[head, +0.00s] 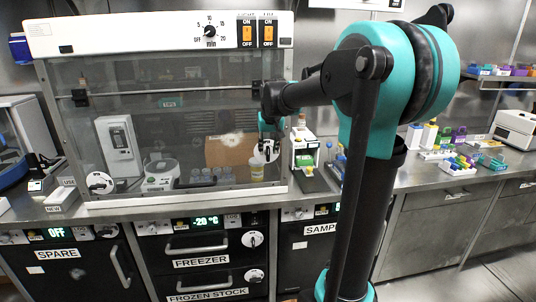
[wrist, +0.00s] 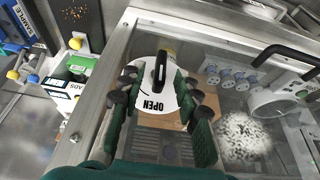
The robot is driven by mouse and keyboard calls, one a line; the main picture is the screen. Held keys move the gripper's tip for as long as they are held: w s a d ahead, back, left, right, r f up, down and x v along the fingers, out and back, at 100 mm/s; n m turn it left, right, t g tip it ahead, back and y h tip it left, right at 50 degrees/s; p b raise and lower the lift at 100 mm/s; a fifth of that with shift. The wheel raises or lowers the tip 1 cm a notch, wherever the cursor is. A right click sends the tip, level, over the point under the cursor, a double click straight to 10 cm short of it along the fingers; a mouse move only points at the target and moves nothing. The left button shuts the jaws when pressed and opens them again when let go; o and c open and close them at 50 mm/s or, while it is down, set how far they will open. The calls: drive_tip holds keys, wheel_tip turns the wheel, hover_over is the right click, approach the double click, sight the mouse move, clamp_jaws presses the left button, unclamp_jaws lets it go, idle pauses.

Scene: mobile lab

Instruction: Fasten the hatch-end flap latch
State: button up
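A round white latch dial (wrist: 157,88) with a black handle and the word OPEN sits between my fingers in the wrist view. In the head view the dial (head: 266,153) is at the lower right of the glass-fronted cabinet, partly hidden by my gripper. My gripper (wrist: 158,88) is open, with its green fingers on either side of the dial. A gap shows between each finger and the black handle; contact with the dial's rim cannot be told. In the head view my gripper (head: 270,130) is in front of the cabinet's right end.
The cabinet (head: 160,110) has a similar dial (head: 100,183) at its lower left. Its metal frame edge (wrist: 95,95) runs close beside my gripper. A black bar handle (wrist: 285,55) is to the right. The freezer drawers (head: 200,262) are below the bench.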

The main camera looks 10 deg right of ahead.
sight(268, 148)
drive_tip(key=shift+x, duration=1.6)
clamp_jaws()
